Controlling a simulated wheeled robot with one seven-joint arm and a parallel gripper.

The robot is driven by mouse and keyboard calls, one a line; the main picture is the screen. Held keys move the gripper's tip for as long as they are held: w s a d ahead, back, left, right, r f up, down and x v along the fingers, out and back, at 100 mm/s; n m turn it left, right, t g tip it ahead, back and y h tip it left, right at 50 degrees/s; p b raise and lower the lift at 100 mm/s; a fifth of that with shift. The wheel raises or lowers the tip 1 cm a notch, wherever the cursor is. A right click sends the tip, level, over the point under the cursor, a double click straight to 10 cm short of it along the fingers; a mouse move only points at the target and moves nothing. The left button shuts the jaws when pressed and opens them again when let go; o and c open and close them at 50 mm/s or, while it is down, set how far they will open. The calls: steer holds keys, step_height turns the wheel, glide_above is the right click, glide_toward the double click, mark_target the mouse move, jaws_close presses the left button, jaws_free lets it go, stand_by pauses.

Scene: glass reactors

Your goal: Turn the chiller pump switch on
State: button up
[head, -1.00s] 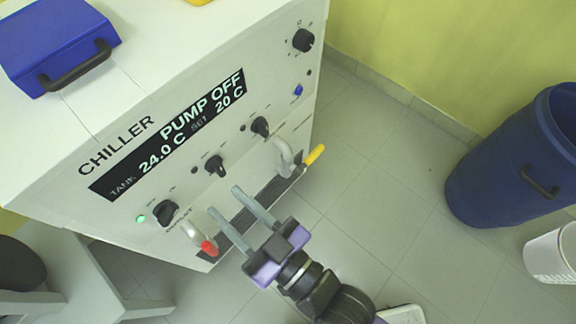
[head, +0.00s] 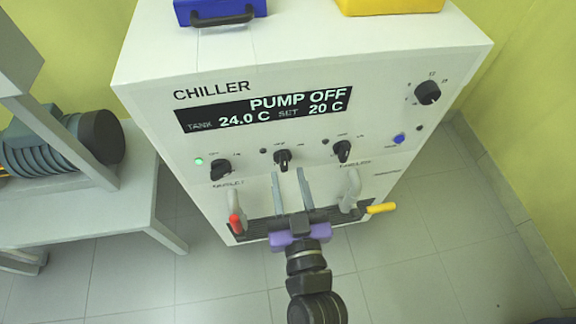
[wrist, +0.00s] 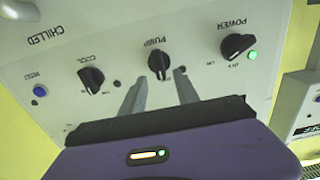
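The chiller (head: 160,110) is a white box with a black display (head: 265,108) reading "PUMP OFF", tank 24.0 C, set 20 C. Its pump switch (head: 283,160) is the middle black rotary knob; it also shows in the wrist view (wrist: 158,63), labelled PUMP upside down. The small lamp (head: 263,151) beside it is dark. My gripper (head: 289,173) is open and empty. Its two grey fingers point at the panel, with tips just below the pump knob in the head view. In the wrist view the fingertips (wrist: 160,78) lie either side of the knob's line; contact cannot be told.
The power knob (head: 220,168) with a lit green lamp is left, the cool knob (head: 343,151) right. Below are a red-handled valve (head: 236,222) and a yellow-handled valve (head: 381,208) on pipes. A blue button (head: 399,139) and dial (head: 428,92) are farther right. A bench stands left.

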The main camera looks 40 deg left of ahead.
mark_target(285, 164)
steer(key=shift+x, duration=1.6)
jaws_close()
